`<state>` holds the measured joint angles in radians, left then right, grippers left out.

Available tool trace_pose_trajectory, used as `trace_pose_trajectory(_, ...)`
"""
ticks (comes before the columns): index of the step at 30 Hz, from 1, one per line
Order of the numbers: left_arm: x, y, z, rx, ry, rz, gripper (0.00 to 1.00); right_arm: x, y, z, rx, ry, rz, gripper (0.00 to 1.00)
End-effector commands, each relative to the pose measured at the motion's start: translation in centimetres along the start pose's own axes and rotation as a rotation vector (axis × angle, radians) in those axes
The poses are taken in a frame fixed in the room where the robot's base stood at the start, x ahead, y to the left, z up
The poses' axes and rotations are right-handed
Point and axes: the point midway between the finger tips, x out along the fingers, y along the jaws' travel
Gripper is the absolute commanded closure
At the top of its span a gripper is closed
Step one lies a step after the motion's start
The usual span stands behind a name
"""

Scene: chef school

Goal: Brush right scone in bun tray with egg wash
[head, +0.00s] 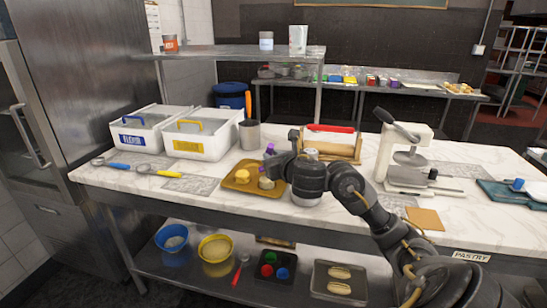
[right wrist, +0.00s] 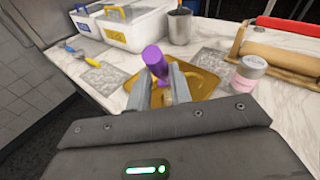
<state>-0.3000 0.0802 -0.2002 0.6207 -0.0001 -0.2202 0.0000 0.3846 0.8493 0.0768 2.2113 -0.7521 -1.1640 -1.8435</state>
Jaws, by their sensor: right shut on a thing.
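The golden-brown bun tray (head: 232,184) lies on the marble counter. The left scone (head: 242,176) sits on it. The right scone (head: 266,183) is close under my right gripper (head: 270,170). In the right wrist view, my right gripper (right wrist: 163,88) is shut on a purple-handled brush (right wrist: 154,60). The fingers hide the brush's lower part and most of what lies below it, so I cannot tell whether the bristles touch the right scone. The tray (right wrist: 203,82) shows behind the fingers in that view. My left gripper is not in view.
Flour and yellow-labelled bins (head: 200,148) and a steel utensil pot (head: 249,134) stand behind the tray. A pink-and-white jar (right wrist: 248,72) and a wooden rack (head: 335,150) are to its right. A white stand machine (head: 395,150) is farther right. The counter left of the tray is partly free.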

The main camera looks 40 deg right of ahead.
Motion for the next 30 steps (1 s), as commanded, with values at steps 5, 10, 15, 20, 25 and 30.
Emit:
trace_pose_trajectory(5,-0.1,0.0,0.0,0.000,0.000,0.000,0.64,-0.1,0.0,0.0,-0.001,-0.001,0.000,1.00)
trace_pose_trajectory(10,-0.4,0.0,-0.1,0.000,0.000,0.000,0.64,-0.8,0.1,-0.1,-0.001,0.001,0.000,1.00)
trace_pose_trajectory(15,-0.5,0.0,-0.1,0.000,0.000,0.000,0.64,-1.2,0.2,-0.2,-0.001,0.000,0.000,1.00)
trace_pose_trajectory(20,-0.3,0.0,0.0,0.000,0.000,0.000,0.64,-1.1,0.2,-0.2,0.000,-0.001,0.000,1.00)
trace_pose_trajectory(25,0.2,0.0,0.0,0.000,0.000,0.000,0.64,-0.4,0.1,-0.2,0.001,-0.001,-0.002,1.00)
trace_pose_trajectory(30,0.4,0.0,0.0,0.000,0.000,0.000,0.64,0.0,0.0,-0.1,0.000,0.000,0.000,1.00)
